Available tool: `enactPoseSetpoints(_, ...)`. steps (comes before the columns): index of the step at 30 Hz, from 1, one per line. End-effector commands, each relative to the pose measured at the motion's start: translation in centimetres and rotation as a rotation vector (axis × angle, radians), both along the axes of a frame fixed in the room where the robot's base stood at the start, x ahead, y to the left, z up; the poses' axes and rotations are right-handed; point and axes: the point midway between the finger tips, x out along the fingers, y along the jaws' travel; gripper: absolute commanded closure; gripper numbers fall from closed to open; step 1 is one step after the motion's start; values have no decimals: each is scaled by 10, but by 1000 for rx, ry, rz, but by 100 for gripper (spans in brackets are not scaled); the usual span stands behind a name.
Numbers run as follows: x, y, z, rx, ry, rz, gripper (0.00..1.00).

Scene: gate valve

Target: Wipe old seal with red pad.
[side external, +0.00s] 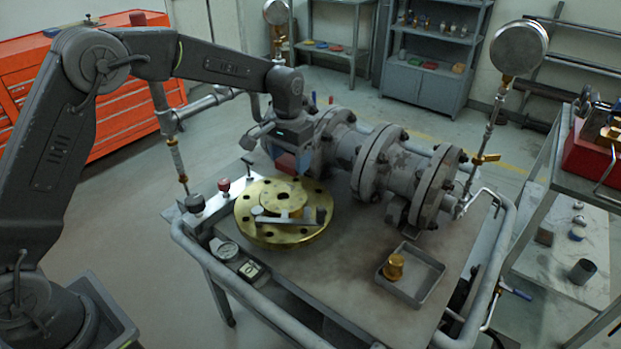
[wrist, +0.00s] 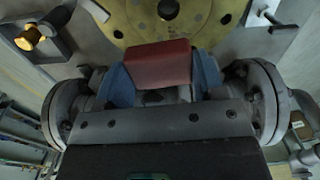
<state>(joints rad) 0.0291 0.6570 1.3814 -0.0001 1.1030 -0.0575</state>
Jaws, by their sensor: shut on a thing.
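My gripper (side external: 289,160) hangs in the side view above the back edge of the round brass flange (side external: 290,238), in front of the grey valve body (side external: 335,140). In the wrist view the red pad (wrist: 157,65) sits between the two blue fingers, which are shut on its sides. The pad shows only dimly in the side view. The brass flange also shows in the wrist view (wrist: 205,25), just beyond the pad. The flange lies flat, with bolt holes and a raised centre. I cannot make out the old seal as a separate thing.
A bar-shaped tool (side external: 300,217) lies across the flange front. A shallow tray (side external: 428,276) with a brass fitting (side external: 393,267) is at front right. The bolted pipe stands close behind the flange. The front middle of the bench is bare.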

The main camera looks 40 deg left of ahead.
Motion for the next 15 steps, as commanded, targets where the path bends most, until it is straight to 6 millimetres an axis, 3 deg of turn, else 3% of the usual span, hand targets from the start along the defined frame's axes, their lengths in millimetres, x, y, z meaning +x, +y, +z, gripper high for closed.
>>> enactPoseSetpoints(4,3,14,-1,0,1,0,56)
enactPoseSetpoints(15,3,14,-25,0,3,-1,56)
